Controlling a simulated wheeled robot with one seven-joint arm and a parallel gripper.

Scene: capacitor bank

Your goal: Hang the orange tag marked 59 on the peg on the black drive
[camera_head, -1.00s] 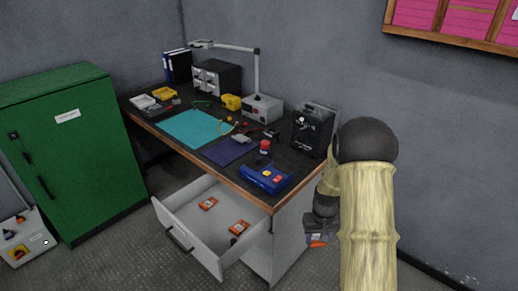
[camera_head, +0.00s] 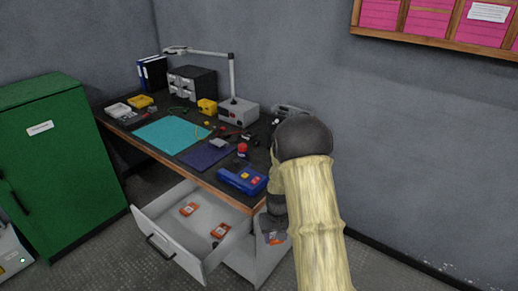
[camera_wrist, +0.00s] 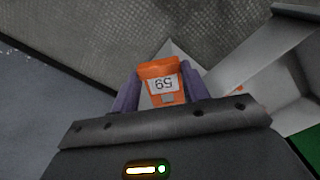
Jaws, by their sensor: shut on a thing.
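The orange tag marked 59 (camera_wrist: 161,82) is between the fingers of my gripper (camera_wrist: 160,92) in the wrist view, its number upside down there. My gripper is shut on it. In the head view my gripper (camera_head: 272,237) is low beside the right side of the desk, and a bit of the orange tag (camera_head: 280,240) shows. The black drive (camera_head: 291,109) stands at the right end of the desk top, mostly hidden behind my arm. Its peg cannot be made out.
The desk (camera_head: 113,128) has an open drawer (camera_head: 160,222) holding two orange tags (camera_head: 188,209). A blue device (camera_head: 242,180) sits near the desk's front edge. A lamp (camera_head: 232,75), a teal mat (camera_head: 170,134) and a green cabinet (camera_head: 50,160) stand further left.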

